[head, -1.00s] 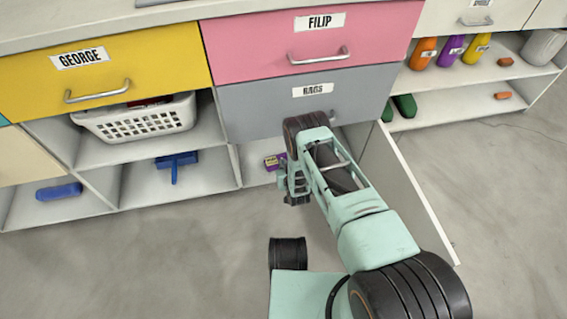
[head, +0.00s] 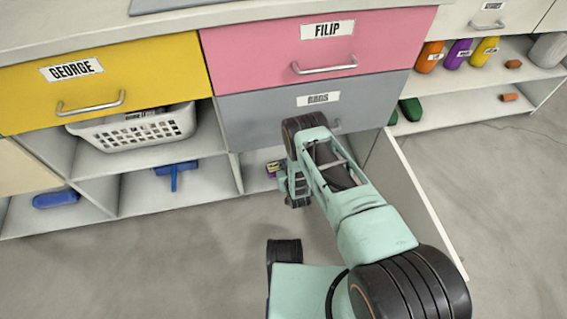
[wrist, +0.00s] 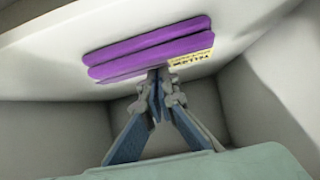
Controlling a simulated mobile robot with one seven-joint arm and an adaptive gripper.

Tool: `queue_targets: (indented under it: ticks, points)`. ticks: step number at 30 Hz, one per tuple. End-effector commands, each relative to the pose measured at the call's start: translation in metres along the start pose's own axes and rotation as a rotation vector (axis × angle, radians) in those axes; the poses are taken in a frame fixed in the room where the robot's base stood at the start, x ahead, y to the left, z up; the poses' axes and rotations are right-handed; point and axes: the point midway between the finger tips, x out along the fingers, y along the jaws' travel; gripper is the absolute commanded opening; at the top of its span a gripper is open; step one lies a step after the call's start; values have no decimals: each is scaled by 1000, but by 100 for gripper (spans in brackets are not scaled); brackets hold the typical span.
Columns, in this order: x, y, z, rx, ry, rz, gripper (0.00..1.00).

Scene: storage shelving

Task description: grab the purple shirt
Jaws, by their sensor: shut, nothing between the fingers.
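The purple shirt (wrist: 150,48) is a flat folded stack with a yellow label at its right end in the wrist view. It lies on a pale surface inside a grey-white compartment. In the head view only a small purple and yellow piece of it (head: 272,168) shows below the grey drawer, left of my arm. My gripper (wrist: 158,75) is shut and empty, its fingertips at the near edge of the shirt, overlapping it in the picture. Whether they touch it I cannot tell. In the head view my gripper (head: 297,192) is partly hidden by my arm.
The grey drawer (head: 250,115) is above the compartment, and an open white door panel (head: 410,200) stands to the right of my arm. A white basket (head: 130,132) and a blue item (head: 175,172) sit in compartments to the left. The floor in front is clear.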

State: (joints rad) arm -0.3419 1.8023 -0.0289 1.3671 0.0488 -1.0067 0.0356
Motion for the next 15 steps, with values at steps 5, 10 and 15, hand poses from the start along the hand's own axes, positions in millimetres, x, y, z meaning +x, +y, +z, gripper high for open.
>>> queue_targets:
  ticks: [5, 10, 15]
  points:
    - [-34, 1, 32, 0, -30, 1, 0]
    - [-56, 0, 47, 0, -30, 0, 0]
    - [-59, 0, 51, 0, -28, 0, 0]
